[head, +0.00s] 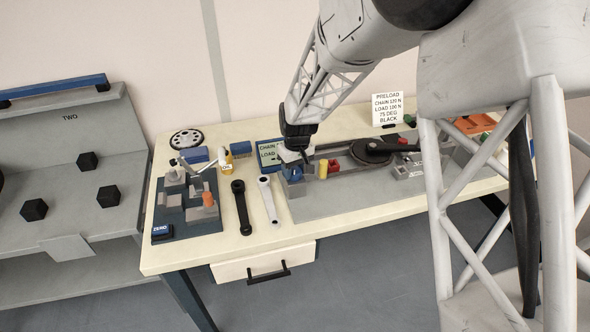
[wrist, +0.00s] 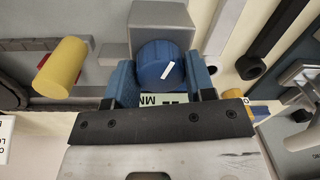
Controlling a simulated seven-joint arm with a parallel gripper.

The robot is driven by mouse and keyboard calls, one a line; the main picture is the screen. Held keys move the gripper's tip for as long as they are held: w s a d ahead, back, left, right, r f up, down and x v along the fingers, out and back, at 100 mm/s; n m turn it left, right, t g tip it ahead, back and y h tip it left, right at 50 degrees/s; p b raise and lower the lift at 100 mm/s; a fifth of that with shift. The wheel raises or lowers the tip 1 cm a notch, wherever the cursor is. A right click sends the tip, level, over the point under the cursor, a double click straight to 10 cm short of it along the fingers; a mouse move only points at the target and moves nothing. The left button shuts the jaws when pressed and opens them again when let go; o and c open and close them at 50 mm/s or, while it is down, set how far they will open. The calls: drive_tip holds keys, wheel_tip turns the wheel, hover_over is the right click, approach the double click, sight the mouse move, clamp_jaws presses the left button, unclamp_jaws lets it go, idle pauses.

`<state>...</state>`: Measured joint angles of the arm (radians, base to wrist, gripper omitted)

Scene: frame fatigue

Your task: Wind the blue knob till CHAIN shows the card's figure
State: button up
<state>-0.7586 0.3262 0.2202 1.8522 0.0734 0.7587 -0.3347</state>
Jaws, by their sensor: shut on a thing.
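The blue knob (wrist: 160,62) with a white mark sits between the two blue finger pads of my gripper (wrist: 161,76) in the wrist view, which are shut on its sides. In the head view the knob (head: 294,174) is at the left end of the grey rig, under my gripper (head: 300,158). The display (head: 268,154) with CHAIN and LOAD lines stands behind it, partly covered by my arm; its figures are unreadable. A greenish strip of display (wrist: 163,100) shows in the wrist view, mostly hidden.
A yellow peg (wrist: 62,67) is left of the knob in the wrist view. A grey fixture (head: 186,200) with a blue ZERO block (head: 161,231) is at the table's left.

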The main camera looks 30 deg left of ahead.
sight(297, 169)
drive_tip(key=o, duration=0.9)
drive_tip(key=shift+r, duration=0.1)
drive_tip(key=shift+w+d+r, duration=0.1)
drive_tip(key=shift+w+r, duration=0.05)
drive_tip(key=shift+r, duration=3.65)
